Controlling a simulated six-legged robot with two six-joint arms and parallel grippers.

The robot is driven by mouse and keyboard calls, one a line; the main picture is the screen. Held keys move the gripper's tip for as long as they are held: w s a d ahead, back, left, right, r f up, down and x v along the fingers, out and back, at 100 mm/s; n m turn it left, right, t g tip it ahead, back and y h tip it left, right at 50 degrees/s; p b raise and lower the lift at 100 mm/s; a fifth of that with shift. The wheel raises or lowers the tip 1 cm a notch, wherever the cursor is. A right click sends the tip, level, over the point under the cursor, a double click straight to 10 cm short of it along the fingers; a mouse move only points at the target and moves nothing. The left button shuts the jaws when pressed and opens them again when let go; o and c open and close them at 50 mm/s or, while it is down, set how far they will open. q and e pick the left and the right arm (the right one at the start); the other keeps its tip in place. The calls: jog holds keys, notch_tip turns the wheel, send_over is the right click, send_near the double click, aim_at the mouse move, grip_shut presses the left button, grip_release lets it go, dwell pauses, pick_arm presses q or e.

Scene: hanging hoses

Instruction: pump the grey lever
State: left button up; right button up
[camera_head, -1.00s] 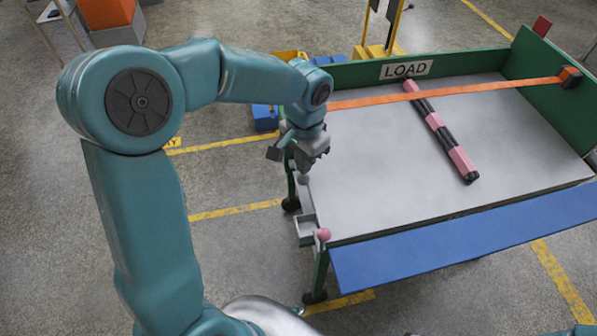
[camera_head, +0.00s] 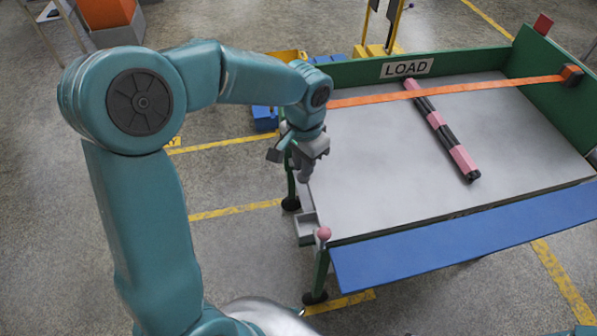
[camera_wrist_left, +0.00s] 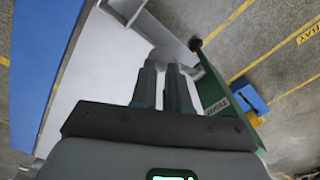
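The grey lever (camera_wrist_left: 164,55) shows as a light grey rounded end at my left fingertips in the left wrist view. My left gripper (camera_head: 305,170) is at the left edge of the table, above a small grey bracket (camera_head: 306,228). In the left wrist view, my left gripper's fingers (camera_wrist_left: 162,78) are a narrow gap apart, with the lever's end between their tips. They look closed on it, though the contact is partly hidden. In the head view my gripper covers most of the lever. My right gripper is not in view.
A green-framed table (camera_head: 540,75) with a grey top has a LOAD sign (camera_head: 406,68), an orange strap (camera_head: 450,89) and a pink-and-black bar (camera_head: 440,127). A pink knob (camera_head: 323,233) stands at its front left corner, beside a blue front panel (camera_head: 470,235). Blue bins (camera_head: 265,118) stand behind.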

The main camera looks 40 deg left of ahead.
aim_at(305, 181)
pick_arm(q)
jog(key=shift+s+d+f+b, duration=0.15)
jog(key=shift+f+b, duration=0.6)
jog(key=shift+f, duration=0.2)
jog(key=shift+s+d+f+b, duration=0.2)
jog(key=shift+d+f+b, duration=0.05)
jog(key=shift+f+b, duration=0.2)
jog(key=shift+s+d+f+b, duration=0.15)
jog(key=shift+d+f+b, duration=0.05)
jog(key=shift+f+b, duration=0.2)
jog(key=shift+s+d+f+b, duration=0.15)
jog(key=shift+f+b, duration=0.55)
jog(key=shift+f, duration=0.1)
jog(key=shift+s+d+f+b, duration=0.15)
jog(key=shift+f+b, duration=0.5)
jog(key=shift+f, duration=0.1)
